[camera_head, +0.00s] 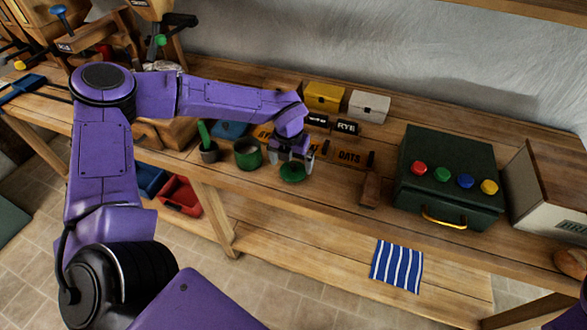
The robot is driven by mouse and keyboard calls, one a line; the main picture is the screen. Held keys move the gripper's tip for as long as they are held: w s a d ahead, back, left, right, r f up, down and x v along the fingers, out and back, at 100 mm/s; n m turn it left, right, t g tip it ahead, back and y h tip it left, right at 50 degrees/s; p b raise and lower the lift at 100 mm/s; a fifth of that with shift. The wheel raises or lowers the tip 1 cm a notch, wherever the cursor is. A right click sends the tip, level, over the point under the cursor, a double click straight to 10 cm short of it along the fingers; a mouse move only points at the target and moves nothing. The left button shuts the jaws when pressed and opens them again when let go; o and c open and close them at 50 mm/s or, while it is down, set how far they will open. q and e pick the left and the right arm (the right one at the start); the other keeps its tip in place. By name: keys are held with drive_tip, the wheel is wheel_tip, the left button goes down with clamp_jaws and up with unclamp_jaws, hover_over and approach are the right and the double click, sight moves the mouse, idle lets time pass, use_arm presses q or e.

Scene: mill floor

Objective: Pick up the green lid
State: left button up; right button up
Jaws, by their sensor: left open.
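The green lid (292,173) lies on the wooden bench, near its front edge. A green pot (247,154) stands just to the left of it, its top open. My left gripper (293,160) points down right over the lid, with its fingers apart at the lid's far side. I cannot tell whether the fingers touch the lid. My right gripper is out of the picture; only a bit of purple arm shows at the lower right corner.
A small pot with a green handle (208,150) stands left of the green pot. Label blocks, one reading OATS (349,158), stand behind and right. A wooden block (371,190) and a dark green case (450,180) with coloured knobs are further right. A striped cloth (397,265) lies below.

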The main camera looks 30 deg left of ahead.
sight(293, 165)
use_arm(q)
drive_tip(key=f, duration=0.1)
drive_tip(key=w+f, duration=0.1)
drive_tip(key=f, duration=0.1)
drive_tip(key=shift+a+p, duration=0.1)
drive_tip(key=shift+p, duration=0.25)
drive_tip(key=shift+f, duration=0.4)
drive_tip(key=c, duration=0.9)
